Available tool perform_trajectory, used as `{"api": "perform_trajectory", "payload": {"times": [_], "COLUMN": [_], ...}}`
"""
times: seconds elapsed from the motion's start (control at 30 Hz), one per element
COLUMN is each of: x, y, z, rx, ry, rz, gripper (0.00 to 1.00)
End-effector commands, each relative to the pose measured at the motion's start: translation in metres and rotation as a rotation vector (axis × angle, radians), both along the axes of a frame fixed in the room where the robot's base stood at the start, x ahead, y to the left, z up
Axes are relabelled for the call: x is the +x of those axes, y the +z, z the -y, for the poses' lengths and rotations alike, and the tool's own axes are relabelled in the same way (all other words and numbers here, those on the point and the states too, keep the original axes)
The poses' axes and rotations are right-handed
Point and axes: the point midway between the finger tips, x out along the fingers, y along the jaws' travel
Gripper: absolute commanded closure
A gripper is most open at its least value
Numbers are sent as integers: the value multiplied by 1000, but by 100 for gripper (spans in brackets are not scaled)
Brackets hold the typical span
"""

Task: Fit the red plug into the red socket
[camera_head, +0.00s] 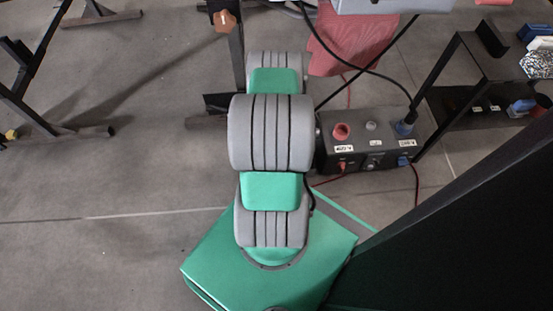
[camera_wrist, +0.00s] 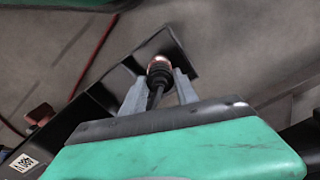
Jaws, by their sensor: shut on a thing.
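My gripper (camera_wrist: 163,84) is shut on a dark plug with a reddish ring and pale tip (camera_wrist: 159,66), which I take to be the red plug. Its black cable runs back between the two grey fingers. In the head view my own arm hides the gripper and the held plug. The dark connector box (camera_head: 372,151) stands on the floor right of my arm. A round red fitting (camera_head: 341,132), apparently the red socket, is on its top at the left. The held plug is apart from any socket I can make out.
Thin red cables trail on the floor. A black shelf stand (camera_head: 455,92) rises at the right. A black bracket (camera_wrist: 172,45) lies behind the held plug.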

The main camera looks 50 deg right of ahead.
Motion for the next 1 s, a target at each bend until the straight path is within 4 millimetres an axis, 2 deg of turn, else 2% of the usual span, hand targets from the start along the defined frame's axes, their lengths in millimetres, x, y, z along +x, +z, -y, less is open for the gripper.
{"api": "perform_trajectory", "payload": {"times": [0.03,0.27,0.87,1.0], "x": [0,0,0,1], "y": [0,0,1,16], "z": [0,0,0,1], "rx": [0,0,-1,-3], "ry": [0,0,0,0], "rz": [0,0,0,2], "gripper": [82,100,100,100]}}
